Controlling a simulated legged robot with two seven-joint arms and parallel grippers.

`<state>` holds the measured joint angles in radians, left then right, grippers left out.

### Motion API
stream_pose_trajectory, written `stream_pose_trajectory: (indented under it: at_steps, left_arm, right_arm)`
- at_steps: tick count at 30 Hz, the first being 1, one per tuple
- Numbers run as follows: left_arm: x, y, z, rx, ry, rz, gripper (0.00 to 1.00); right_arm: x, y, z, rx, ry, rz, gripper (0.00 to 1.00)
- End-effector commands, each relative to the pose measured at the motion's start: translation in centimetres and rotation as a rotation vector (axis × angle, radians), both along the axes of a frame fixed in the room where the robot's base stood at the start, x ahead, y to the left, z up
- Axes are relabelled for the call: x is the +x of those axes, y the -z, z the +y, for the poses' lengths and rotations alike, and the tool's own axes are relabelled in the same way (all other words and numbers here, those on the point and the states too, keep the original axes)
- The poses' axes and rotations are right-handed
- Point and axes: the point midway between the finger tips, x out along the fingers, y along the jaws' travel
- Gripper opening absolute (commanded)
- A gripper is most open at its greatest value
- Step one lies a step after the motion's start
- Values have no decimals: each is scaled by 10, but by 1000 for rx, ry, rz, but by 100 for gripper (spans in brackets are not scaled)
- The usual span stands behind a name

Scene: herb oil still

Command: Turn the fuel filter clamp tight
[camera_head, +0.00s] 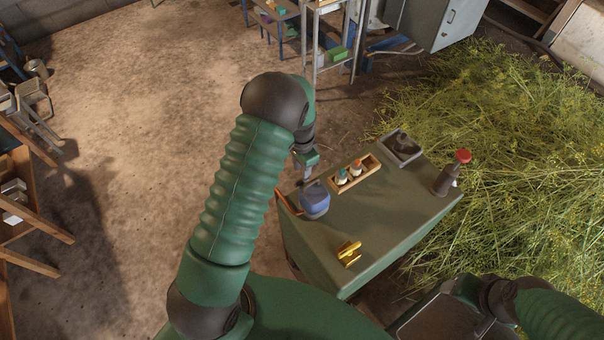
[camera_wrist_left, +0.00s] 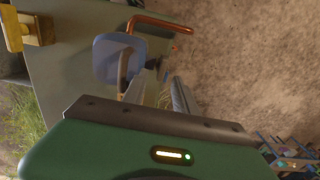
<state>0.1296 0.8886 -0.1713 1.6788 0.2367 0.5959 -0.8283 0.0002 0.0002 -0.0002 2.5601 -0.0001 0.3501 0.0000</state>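A blue rounded body (camera_head: 315,200), which looks like the fuel filter, stands at the table's left end with a copper pipe (camera_head: 287,203) beside it. In the left wrist view the blue body (camera_wrist_left: 112,58) has a dark curved part on its near side and a small dark fitting (camera_wrist_left: 154,63) at its right; I cannot tell which part is the clamp. My left gripper (camera_head: 307,176) is just behind the blue body. In the left wrist view its fingers (camera_wrist_left: 158,88) are apart, close to the fitting, with nothing clearly held. My right gripper is not visible; only part of that arm shows.
Cut herbs (camera_head: 510,120) lie to the right. The table's middle is clear.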

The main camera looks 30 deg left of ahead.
Motion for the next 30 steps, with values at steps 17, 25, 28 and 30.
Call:
stream_pose_trajectory:
  at_steps: [17,25,28,30]
  left_arm:
    - [0,49,-1,1,0,-3,34]
    - [-1,49,0,0,0,-2,0]
    - [-1,48,0,0,0,-3,0]
    - [-1,48,0,0,0,-2,0]
  right_arm:
    - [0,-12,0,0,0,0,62]
    - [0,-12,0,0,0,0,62]
    - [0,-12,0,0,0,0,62]
    - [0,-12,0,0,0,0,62]
